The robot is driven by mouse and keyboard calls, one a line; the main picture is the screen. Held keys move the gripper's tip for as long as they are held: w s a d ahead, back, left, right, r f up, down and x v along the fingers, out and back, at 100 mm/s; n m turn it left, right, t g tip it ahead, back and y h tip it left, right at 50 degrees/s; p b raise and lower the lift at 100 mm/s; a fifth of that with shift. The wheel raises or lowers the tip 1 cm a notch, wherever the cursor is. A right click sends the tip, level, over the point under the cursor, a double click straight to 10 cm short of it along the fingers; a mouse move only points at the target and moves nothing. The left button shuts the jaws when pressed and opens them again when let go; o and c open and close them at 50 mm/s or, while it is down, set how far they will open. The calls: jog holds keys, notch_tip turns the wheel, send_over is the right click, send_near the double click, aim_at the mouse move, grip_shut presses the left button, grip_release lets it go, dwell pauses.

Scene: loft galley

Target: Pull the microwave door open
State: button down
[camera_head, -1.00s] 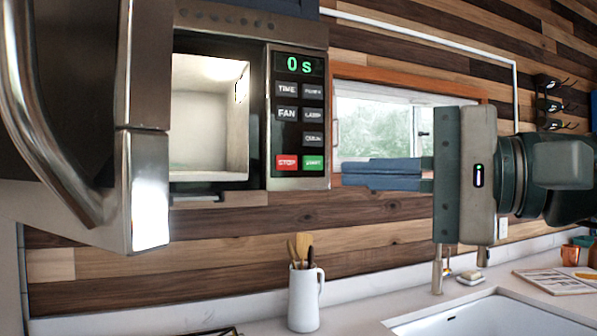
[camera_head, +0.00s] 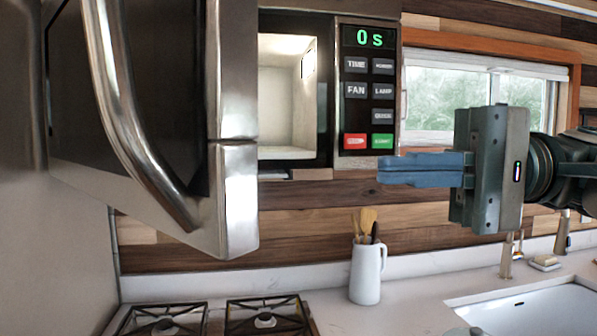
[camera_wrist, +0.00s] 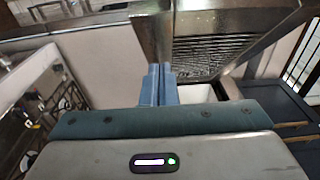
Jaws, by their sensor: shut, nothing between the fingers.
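The microwave (camera_head: 365,100) hangs on the wood-plank wall, with a lit panel reading "0 s". Its door (camera_head: 232,90) stands wide open, swung out towards me on the left, with a curved metal handle (camera_head: 135,130). The bright, empty-looking cavity (camera_head: 287,95) shows between door and panel. My gripper (camera_head: 380,170) is shut and empty, its blue fingers pointing left just below the control panel, apart from the handle. In the wrist view the fingers (camera_wrist: 158,85) are together, with a metal-edged part beyond them.
Below are a stove with black grates (camera_head: 265,315), a white jug (camera_head: 367,270) holding utensils, and a sink (camera_head: 530,310) at the right. A window (camera_head: 450,95) is behind my gripper. A pale flat surface (camera_head: 60,240) fills the lower left.

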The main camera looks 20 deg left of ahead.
jog(key=s+a, duration=0.7)
jog(key=a, duration=0.1)
jog(key=shift+p, duration=0.4)
jog(key=shift+s, duration=0.1)
